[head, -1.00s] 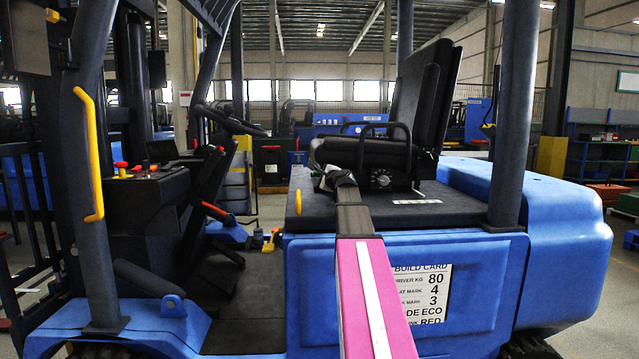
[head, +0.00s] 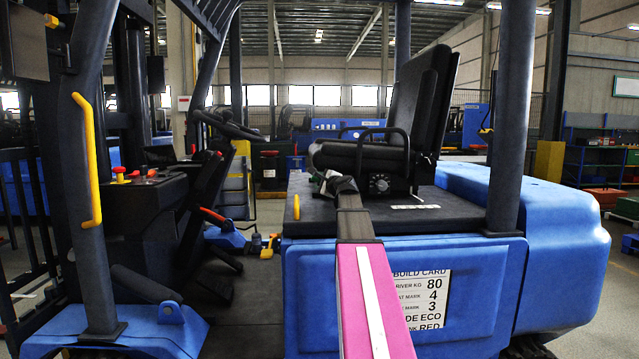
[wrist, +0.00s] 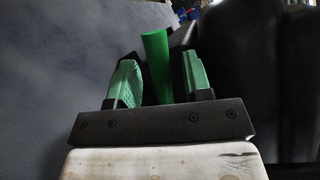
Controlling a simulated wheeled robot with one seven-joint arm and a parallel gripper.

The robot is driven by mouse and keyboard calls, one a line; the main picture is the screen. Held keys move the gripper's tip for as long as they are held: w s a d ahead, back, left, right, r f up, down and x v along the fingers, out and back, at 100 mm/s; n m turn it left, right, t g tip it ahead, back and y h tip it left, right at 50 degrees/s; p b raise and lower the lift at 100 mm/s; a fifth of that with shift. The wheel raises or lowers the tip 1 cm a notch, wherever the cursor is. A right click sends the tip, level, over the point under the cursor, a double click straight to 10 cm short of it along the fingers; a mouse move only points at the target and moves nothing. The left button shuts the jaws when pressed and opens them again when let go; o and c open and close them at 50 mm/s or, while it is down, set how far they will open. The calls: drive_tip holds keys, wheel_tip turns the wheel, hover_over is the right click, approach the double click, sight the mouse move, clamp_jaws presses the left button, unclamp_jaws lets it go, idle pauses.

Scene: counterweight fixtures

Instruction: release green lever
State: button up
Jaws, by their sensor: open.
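The green lever (wrist: 156,62) is a plain upright green bar in the wrist view. It stands between the two green-padded fingers of my gripper (wrist: 158,80), with a visible gap to the right finger and a smaller one to the left. My gripper is open around the lever. The lever's lower end is hidden behind the gripper's dark crossbar. In the head view my gripper (head: 324,183) is low beside the front of the black seat (head: 365,155); it is small there, and I cannot make out the lever.
The blue forklift body (head: 470,290) carries a white build card (head: 425,297). A dark post (head: 512,120) stands right of the seat. Open floor lies between console and seat base.

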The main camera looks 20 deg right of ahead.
drive_tip(key=s, duration=0.3)
drive_tip(key=s+d, duration=0.1)
drive_tip(key=s, duration=0.5)
drive_tip(key=shift+d+r, duration=0.15)
drive_tip(key=shift+d, duration=0.05)
